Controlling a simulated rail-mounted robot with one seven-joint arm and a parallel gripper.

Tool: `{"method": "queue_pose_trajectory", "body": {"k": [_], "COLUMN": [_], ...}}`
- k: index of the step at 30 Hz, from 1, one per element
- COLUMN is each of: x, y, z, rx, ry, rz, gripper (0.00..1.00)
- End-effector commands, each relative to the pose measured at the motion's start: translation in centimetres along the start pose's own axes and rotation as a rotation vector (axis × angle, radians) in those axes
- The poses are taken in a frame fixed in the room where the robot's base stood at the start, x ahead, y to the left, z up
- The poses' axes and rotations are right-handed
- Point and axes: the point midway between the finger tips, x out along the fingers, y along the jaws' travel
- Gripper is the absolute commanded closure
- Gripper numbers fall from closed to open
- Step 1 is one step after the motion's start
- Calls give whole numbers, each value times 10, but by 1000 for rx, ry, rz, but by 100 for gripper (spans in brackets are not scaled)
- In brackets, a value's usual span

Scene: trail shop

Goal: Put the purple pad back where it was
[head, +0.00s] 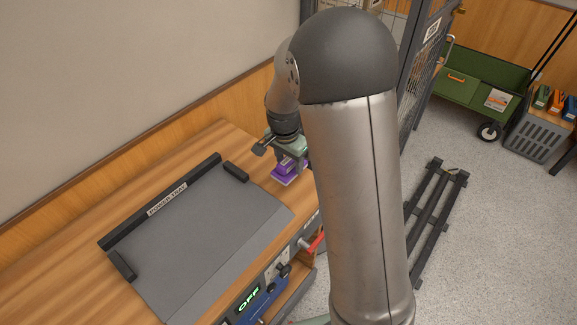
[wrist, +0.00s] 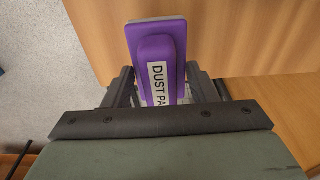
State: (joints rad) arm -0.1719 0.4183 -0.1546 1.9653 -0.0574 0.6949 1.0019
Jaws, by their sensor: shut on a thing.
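The purple pad (head: 287,173) is a block with a raised grip and a pale underside layer. In the wrist view the pad (wrist: 155,60) carries a white label reading "DUST PA", the rest hidden by my gripper. My gripper (wrist: 158,92) is shut on the pad, one finger on each side of it. In the head view my gripper (head: 287,155) is over the wooden bench top, right of the grey tray. I cannot tell whether the pad touches the bench. My arm hides part of the gripper's right side.
The grey tray (head: 200,235) labelled "POWER TRAY" lies on the wooden bench (head: 225,145), with black raised edge pieces. A panel on the bench front shows a green "OFF" display (head: 249,298) and a red handle (head: 315,242). A black rack (head: 437,215) lies on the floor at right.

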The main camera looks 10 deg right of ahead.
Motion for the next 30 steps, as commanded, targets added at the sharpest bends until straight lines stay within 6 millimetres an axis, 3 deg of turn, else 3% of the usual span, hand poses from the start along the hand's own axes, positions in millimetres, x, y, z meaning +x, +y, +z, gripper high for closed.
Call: {"method": "queue_pose_trajectory", "body": {"k": [5,11,22,23,25,30], "x": [11,38,44,44,42,42], "y": [-7,-6,-6,-6,-6,-6], "z": [-4,0,1,1,1,1], "rx": [1,1,1,1,1,0], "ry": [0,-1,0,0,0,0], "rz": [0,1,-1,-1,-1,-1], "gripper": [69,69,69,45,26,26]}}
